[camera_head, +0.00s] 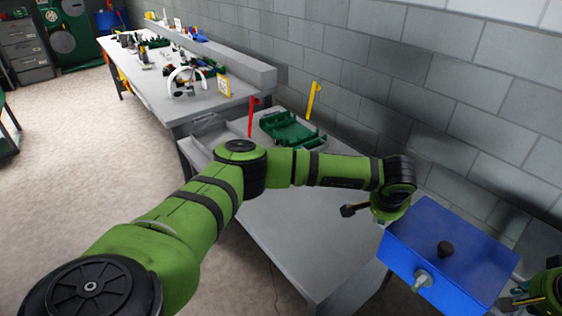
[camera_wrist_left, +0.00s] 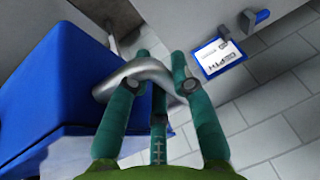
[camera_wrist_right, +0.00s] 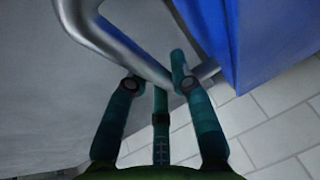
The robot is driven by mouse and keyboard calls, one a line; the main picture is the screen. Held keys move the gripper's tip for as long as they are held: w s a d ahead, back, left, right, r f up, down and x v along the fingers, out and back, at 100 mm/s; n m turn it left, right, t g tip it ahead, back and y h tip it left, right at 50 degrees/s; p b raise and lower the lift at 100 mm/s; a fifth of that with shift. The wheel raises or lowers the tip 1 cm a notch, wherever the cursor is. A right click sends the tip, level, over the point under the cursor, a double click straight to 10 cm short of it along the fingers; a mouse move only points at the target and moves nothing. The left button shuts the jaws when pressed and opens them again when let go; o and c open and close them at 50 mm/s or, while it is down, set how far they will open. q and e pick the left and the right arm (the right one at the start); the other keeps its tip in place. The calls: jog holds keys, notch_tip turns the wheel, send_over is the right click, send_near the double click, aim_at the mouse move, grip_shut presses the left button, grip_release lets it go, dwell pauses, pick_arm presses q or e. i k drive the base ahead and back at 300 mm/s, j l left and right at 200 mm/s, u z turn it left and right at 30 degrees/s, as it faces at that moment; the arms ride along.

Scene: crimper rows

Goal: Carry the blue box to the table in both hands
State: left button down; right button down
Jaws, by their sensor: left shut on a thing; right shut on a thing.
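The blue box (camera_head: 455,245) is at the lower right of the head view, beside the near end of the grey table (camera_head: 290,225). My left gripper (camera_wrist_left: 158,80) is shut on a curved metal handle (camera_wrist_left: 135,75) beside the box's blue wall (camera_wrist_left: 50,85). My right gripper (camera_wrist_right: 155,75) is shut on a bent metal handle (camera_wrist_right: 105,35) next to the blue wall (camera_wrist_right: 225,40). In the head view the left fingers are mostly hidden and the right gripper is partly cut off by the edge.
A green tray (camera_head: 292,131), a grey tray (camera_head: 212,130) and red (camera_head: 251,118) and yellow (camera_head: 313,100) posts stand at the grey table's far end. A cluttered workbench (camera_head: 150,72) lies beyond. A block wall (camera_head: 420,80) runs along the right. The table's near part looks clear.

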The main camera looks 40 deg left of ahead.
aim_at(311, 215)
jog(key=j, duration=0.95)
jog(key=i+j, duration=0.1)
jog(key=j, duration=0.85)
